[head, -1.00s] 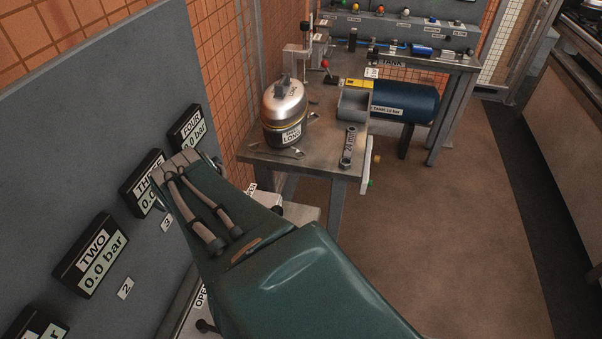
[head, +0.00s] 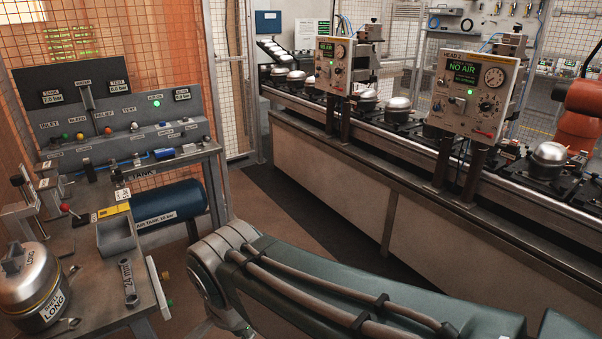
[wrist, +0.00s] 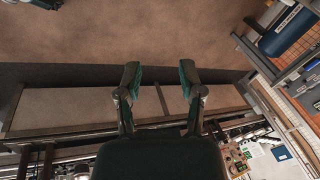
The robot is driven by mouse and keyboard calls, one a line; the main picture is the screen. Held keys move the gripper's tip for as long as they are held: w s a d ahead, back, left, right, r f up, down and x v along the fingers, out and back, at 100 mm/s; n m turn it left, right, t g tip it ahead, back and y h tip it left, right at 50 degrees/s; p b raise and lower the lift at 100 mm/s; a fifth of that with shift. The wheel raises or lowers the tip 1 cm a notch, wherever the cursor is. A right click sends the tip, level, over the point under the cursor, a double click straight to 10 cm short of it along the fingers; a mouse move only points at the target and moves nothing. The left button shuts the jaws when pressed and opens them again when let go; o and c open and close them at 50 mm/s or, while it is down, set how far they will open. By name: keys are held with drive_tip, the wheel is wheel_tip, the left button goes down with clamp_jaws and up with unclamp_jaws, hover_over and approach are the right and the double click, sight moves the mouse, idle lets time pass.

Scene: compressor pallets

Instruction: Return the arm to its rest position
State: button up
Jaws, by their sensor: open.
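My gripper (wrist: 160,82) shows in the wrist view with its two fingers spread well apart and nothing between them. Beyond the fingers are the brown floor and the low side of the conveyor bench, which appears upside down. In the head view my green arm (head: 350,290) reaches across the lower middle and right, over the floor between the workbench and the conveyor. The gripper itself is not visible in the head view.
A workbench (head: 92,268) at left holds a silver compressor labelled LONG (head: 28,285), a grey tray (head: 116,234) and a 24 mm wrench (head: 129,283). A conveyor (head: 335,165) with compressors and two NO AIR panels (head: 467,90) runs along the right.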

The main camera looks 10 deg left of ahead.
drive_tip(key=w+d+r+n+t, duration=0.1)
drive_tip(key=w+d+n, duration=0.1)
drive_tip(key=d, duration=1.4)
drive_tip(key=s+d+f+n+t+h, duration=0.1)
drive_tip(key=s+d, duration=0.1)
drive_tip(key=d, duration=0.4)
drive_tip(key=s+d+n+h, duration=0.1)
drive_tip(key=s+d+n, duration=0.1)
drive_tip(key=d, duration=0.5)
drive_tip(key=shift+s+d+f+n+t, duration=0.3)
drive_tip(key=shift+s+f+t, duration=0.1)
drive_tip(key=shift+s, duration=0.1)
